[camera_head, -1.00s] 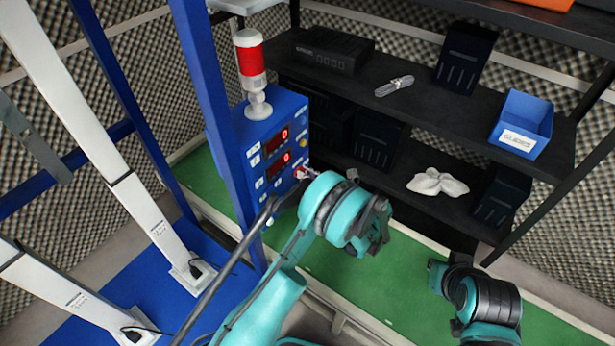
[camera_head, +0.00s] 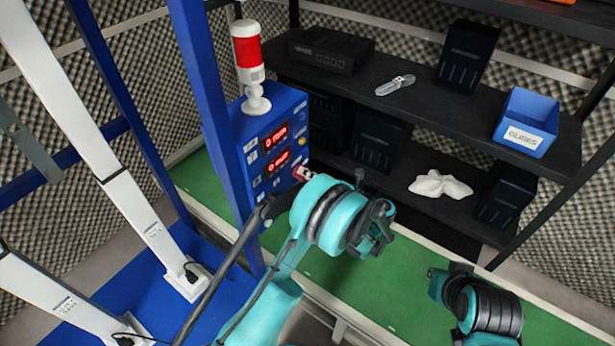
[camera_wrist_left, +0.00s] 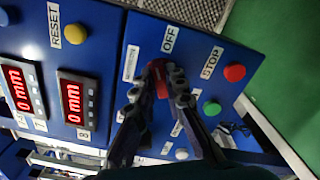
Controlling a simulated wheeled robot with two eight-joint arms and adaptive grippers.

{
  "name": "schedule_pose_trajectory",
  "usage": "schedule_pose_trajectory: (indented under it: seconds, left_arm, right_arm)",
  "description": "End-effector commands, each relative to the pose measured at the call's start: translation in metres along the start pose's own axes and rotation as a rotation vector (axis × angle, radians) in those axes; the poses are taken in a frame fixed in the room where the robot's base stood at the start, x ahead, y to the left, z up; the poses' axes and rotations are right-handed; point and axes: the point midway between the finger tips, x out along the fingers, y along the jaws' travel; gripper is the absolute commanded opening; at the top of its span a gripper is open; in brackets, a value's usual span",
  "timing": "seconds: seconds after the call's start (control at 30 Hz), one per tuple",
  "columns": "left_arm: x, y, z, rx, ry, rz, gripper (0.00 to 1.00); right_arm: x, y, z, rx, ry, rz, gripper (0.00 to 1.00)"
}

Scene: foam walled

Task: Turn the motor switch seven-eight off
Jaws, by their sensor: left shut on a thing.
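The blue control panel (camera_head: 230,165) stands left of centre in the head view. In the left wrist view its face fills most of the picture. My left gripper (camera_wrist_left: 160,88) is shut on a red switch knob (camera_wrist_left: 158,72), below the OFF label (camera_wrist_left: 170,39) in that view. The fingers hide part of the knob, and its exact angle is hard to tell. In the head view my left arm covers the fingertips, and a bit of red and white (camera_head: 303,173) shows at the panel. Of my right arm only links show at lower right, not the gripper.
A yellow button (camera_wrist_left: 75,33), a red button (camera_wrist_left: 234,72) by STOP and a green button (camera_wrist_left: 211,108) surround the gripper. Two red displays read 0 mm. A red-and-white beacon (camera_head: 249,55) tops the panel. A black shelf (camera_head: 430,95) with boxes stands to the right.

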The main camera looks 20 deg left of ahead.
Motion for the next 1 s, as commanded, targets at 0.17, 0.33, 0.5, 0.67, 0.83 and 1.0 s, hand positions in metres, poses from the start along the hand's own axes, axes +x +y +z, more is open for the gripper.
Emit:
schedule_pose_trajectory:
  seconds: [0.17,0.33,0.5,0.67,0.83,1.0]
  left_arm:
    - [-0.0002,-0.0012,0.0002,0.160,-0.001,-0.001,0.00]
    - [-0.0002,-0.0016,0.0002,0.296,-0.001,-0.001,0.00]
    - [-0.0003,-0.0019,0.0001,0.399,-0.001,-0.001,0.00]
    - [-0.0003,-0.0022,0.0000,0.464,-0.002,-0.001,0.00]
    - [-0.0003,-0.0024,0.0000,0.503,-0.002,-0.001,0.00]
    - [-0.0003,-0.0025,0.0000,0.516,-0.002,-0.001,0.00]
  right_arm:
    - [0.0018,0.0000,0.0013,0.000,0.000,0.000,0.00]
    - [0.0019,0.0000,0.0013,0.000,0.000,0.000,0.00]
    - [0.0019,0.0000,0.0014,0.000,0.000,0.000,0.00]
    - [0.0019,0.0000,0.0014,0.000,0.000,0.000,0.00]
    - [0.0019,0.0000,0.0014,0.000,0.000,0.000,0.00]
    - [0.0019,0.0000,0.0014,0.000,0.000,0.000,0.00]
